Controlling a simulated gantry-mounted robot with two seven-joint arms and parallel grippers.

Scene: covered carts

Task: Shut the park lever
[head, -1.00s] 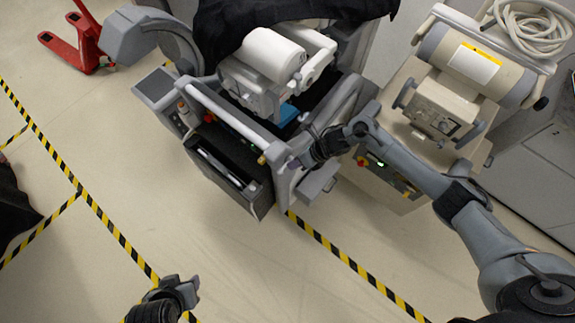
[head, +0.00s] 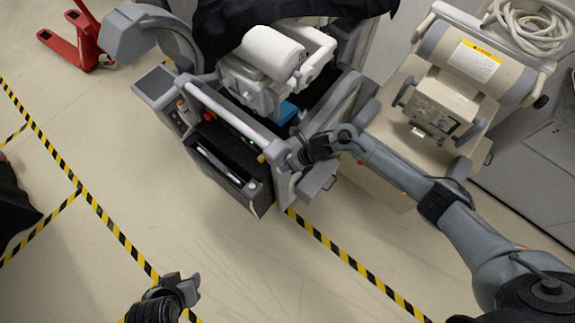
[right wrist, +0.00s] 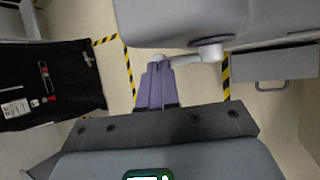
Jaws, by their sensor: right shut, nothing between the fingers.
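A pale lever (right wrist: 185,60) with a rounded end, which I take to be the park lever, sticks out from a round pivot under a grey housing in the right wrist view. My right gripper (right wrist: 157,68) is shut and empty, its fingertips right at the lever's rounded end; I cannot tell whether they touch. In the head view my right gripper (head: 290,160) is at the right end of the grey cart's (head: 232,118) front handle, beside a yellow knob (head: 262,158). The lever is not clear there. My left gripper (head: 184,287) is over the floor at the bottom, its jaw opening unclear.
A beige machine (head: 435,105) on a cart stands to the right, under my right arm. A black cloth (head: 285,12) covers the back of the grey cart. A red pallet jack (head: 82,40) is at the upper left. Striped floor and tape lie open in front.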

